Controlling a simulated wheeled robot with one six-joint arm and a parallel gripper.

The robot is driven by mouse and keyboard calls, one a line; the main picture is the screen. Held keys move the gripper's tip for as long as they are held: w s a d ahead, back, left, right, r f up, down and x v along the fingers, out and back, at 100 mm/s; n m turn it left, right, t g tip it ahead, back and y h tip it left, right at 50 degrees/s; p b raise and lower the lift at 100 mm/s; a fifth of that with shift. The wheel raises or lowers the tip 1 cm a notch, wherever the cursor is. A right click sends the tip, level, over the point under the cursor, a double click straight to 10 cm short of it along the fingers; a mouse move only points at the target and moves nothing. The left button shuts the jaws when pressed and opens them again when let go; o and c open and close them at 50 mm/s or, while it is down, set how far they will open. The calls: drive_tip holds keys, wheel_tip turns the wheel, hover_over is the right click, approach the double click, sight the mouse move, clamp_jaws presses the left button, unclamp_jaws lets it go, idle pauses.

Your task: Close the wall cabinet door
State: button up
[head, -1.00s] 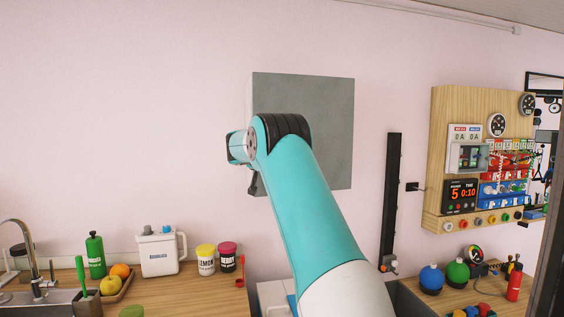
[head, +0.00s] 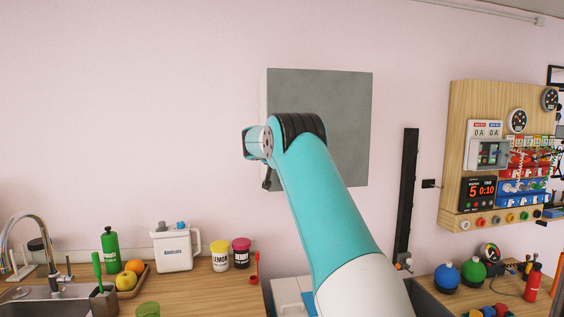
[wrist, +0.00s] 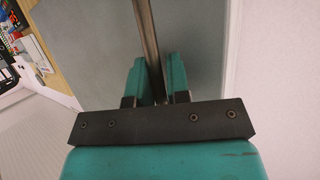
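The wall cabinet (head: 345,120) hangs on the pale pink wall, with a flat grey door facing me. Its door looks shut or nearly so; I cannot tell whether a small gap remains. In the head view, my arm covers the door's lower left part and mostly hides my gripper. In the wrist view, the teal fingers of my gripper (wrist: 157,78) stand apart in front of the grey door (wrist: 195,35). A long metal bar handle (wrist: 149,35) runs between them, nearer the left finger. I cannot tell whether it touches them.
A wooden wall panel (head: 458,150) with gauges and a black vertical strip (head: 406,190) are to the right. Below, the counter (head: 200,290) holds a white canister (head: 174,250), jars, a green bottle and fruit. The wall left of the cabinet is clear.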

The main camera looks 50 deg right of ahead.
drive_tip(key=shift+w+a, duration=0.1)
drive_tip(key=shift+a, duration=0.05)
drive_tip(key=b+v, duration=0.7)
drive_tip(key=v, duration=1)
drive_tip(key=shift+r, duration=0.1)
drive_tip(key=shift+a, duration=0.1)
